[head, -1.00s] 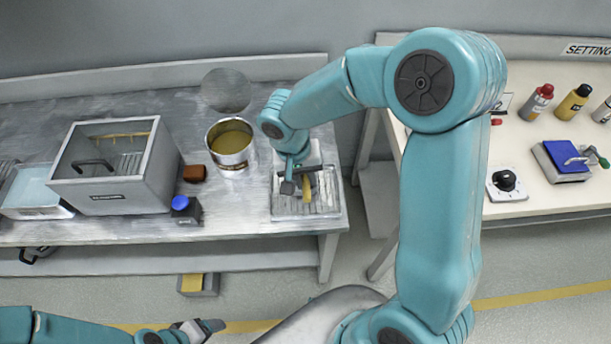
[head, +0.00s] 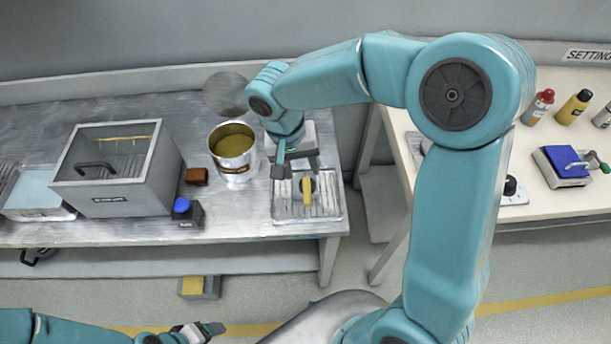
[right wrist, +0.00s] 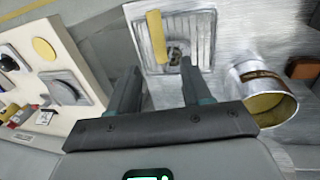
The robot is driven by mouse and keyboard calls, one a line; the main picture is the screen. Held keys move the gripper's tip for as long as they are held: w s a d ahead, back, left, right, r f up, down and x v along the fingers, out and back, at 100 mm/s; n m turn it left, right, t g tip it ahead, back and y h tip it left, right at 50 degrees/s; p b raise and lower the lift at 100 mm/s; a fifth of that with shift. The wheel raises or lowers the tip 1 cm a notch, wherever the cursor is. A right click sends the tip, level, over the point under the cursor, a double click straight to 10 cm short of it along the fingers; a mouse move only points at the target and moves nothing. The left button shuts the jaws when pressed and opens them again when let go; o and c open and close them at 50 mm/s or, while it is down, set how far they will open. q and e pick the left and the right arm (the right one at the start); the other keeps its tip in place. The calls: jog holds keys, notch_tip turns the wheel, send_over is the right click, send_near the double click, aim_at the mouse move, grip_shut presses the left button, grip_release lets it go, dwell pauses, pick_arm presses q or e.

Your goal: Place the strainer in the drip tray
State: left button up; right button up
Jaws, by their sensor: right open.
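The strainer, with a yellow handle (head: 307,192), lies on the ribbed metal drip tray (head: 330,206) at the right end of the steel bench. Its mesh is hard to make out. In the right wrist view the yellow handle (right wrist: 157,38) lies on the tray (right wrist: 203,24), beyond my fingertips. My right gripper (head: 296,168) is open and empty, just behind and above the handle, apart from it. It also shows in the right wrist view (right wrist: 158,72). My left gripper (head: 207,329) is low at the bottom left, far from the tray; its jaws are unclear.
A tin of yellowish liquid (head: 233,147) stands left of the tray. A gap separates the bench from the white table (head: 480,180) at right.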

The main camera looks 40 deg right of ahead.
jog(key=r, duration=0.3)
jog(key=a+r, duration=0.1)
jog(key=r, duration=0.1)
jog(key=shift+w+r, duration=0.15)
jog(key=shift+w, duration=0.15)
